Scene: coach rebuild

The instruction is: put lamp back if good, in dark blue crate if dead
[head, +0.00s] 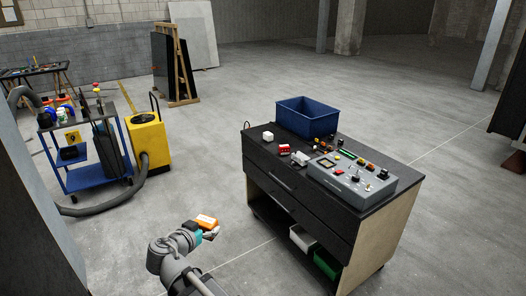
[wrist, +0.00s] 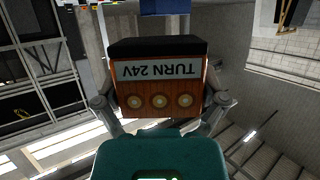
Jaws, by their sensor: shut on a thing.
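My gripper (wrist: 160,102) is shut on an orange lamp (wrist: 160,76), with one finger on each side. In the head view the orange and white lamp (head: 206,221) is held in front of the bench, over the floor, to the bench's left. The dark blue crate (head: 307,124) stands at the back of the bench top; its floor is mostly hidden. I cannot tell whether the lamp is lit.
The black bench (head: 262,150) carries a grey test console (head: 345,182), a white block (head: 267,136), a red block (head: 284,149) and several small coloured parts. A blue cart (head: 85,178) and yellow machine (head: 148,140) with a hose stand left. Floor between is clear.

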